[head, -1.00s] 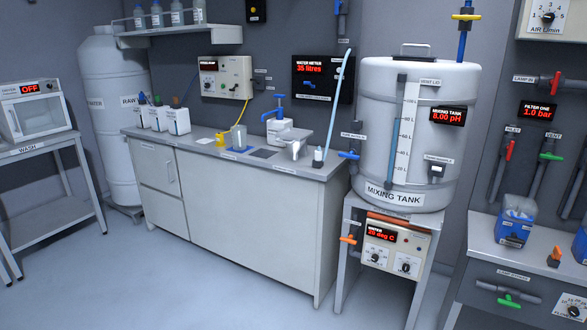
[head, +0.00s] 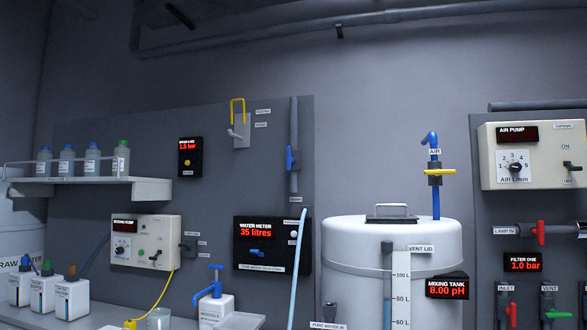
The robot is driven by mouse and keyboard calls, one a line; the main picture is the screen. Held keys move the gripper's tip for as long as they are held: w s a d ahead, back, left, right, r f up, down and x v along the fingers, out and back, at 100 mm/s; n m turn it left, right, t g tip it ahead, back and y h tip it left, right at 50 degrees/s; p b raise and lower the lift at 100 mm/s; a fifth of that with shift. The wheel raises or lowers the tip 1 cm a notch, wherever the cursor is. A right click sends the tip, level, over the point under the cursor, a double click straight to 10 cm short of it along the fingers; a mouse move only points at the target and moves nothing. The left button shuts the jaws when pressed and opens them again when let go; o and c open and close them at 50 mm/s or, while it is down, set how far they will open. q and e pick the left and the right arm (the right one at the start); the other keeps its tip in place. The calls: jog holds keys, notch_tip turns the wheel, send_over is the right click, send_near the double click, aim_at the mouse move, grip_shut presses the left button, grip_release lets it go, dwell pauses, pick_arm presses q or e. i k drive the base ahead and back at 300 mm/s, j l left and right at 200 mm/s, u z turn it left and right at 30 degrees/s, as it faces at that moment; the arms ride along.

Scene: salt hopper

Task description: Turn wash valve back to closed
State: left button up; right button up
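No label that I can clearly read as the wash valve shows in the head view. A valve with a blue handle (head: 291,158) sits on a vertical grey pipe (head: 294,115) on the back panel, above the water meter. Its handle appears to lie along the pipe. A small label below that pipe is too small to read. The water meter (head: 263,232) reads 35 litres and has its own small blue handle (head: 260,253). Neither of my grippers is in view.
The mixing tank (head: 365,240), with a vent lid (head: 391,212), stands right of the pipe. A yellow-handled air valve (head: 434,172) is above it. A bottle shelf (head: 150,189) is at left. Red-handled lamp valve (head: 540,232) is at right. The floor is out of view.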

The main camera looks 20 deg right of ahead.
aim_at(289, 160)
jog(key=i+j+z, duration=0.75)
jog(key=j, duration=0.25)
jog(key=i+j+z, duration=0.25)
jog(key=j, duration=0.15)
jog(key=i+j+z, duration=0.1)
jog(key=j, duration=0.2)
jog(key=i+j+z, duration=0.1)
jog(key=i+j, duration=0.2)
jog(key=j, duration=0.3)
jog(key=i+j+z, duration=0.15)
jog(key=j, duration=0.15)
